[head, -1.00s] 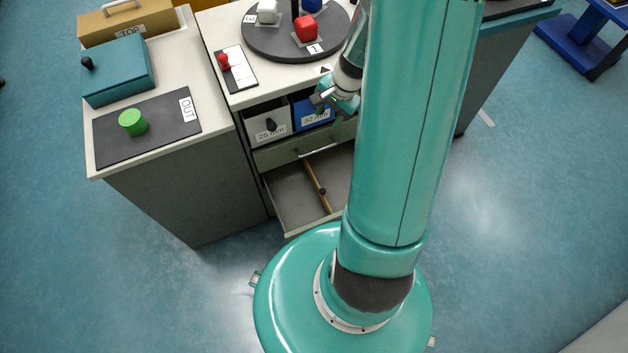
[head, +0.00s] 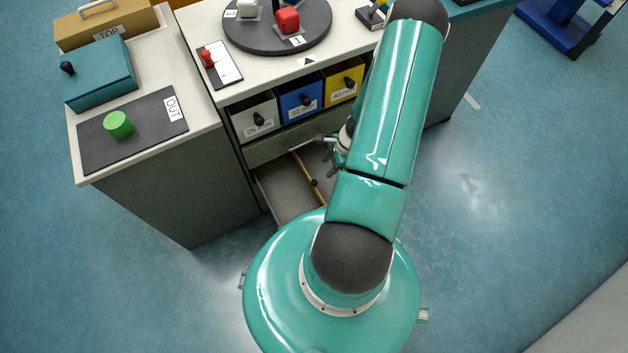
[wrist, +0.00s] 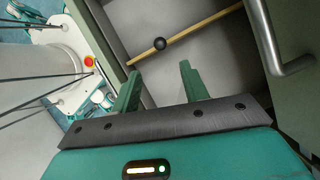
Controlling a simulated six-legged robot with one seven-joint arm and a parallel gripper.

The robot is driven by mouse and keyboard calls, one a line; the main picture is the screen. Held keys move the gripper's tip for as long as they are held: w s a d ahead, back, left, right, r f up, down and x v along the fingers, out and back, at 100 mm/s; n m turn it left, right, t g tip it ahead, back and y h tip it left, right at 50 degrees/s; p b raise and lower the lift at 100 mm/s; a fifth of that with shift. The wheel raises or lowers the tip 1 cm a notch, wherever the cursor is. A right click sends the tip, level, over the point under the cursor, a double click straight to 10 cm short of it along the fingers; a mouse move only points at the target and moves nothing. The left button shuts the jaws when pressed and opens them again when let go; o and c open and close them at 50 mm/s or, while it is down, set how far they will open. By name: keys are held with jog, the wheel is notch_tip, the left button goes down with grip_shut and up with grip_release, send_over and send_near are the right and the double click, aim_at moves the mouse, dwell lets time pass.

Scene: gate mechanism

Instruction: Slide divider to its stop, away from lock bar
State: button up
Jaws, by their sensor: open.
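The divider (head: 304,168) is a thin wooden strip with a dark round knob (head: 314,183), standing inside the open drawer (head: 276,190). In the wrist view the divider (wrist: 205,30) crosses the drawer's grey floor, with its knob (wrist: 160,44) beyond the fingertips. My gripper (wrist: 160,78) is open and empty, its two green fingers apart and pointing towards the knob without visibly touching it. In the head view my gripper (head: 332,150) is over the drawer and partly hidden by my arm. I cannot make out a lock bar in either view.
Labelled bins, grey (head: 254,117), blue (head: 299,97) and yellow (head: 342,82), sit above the drawer. A turntable (head: 262,40) stands on the counter.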

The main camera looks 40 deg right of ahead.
aim_at(315, 182)
jog(key=x, duration=1.2)
jog(key=shift+w+r, duration=0.1)
grip_shut()
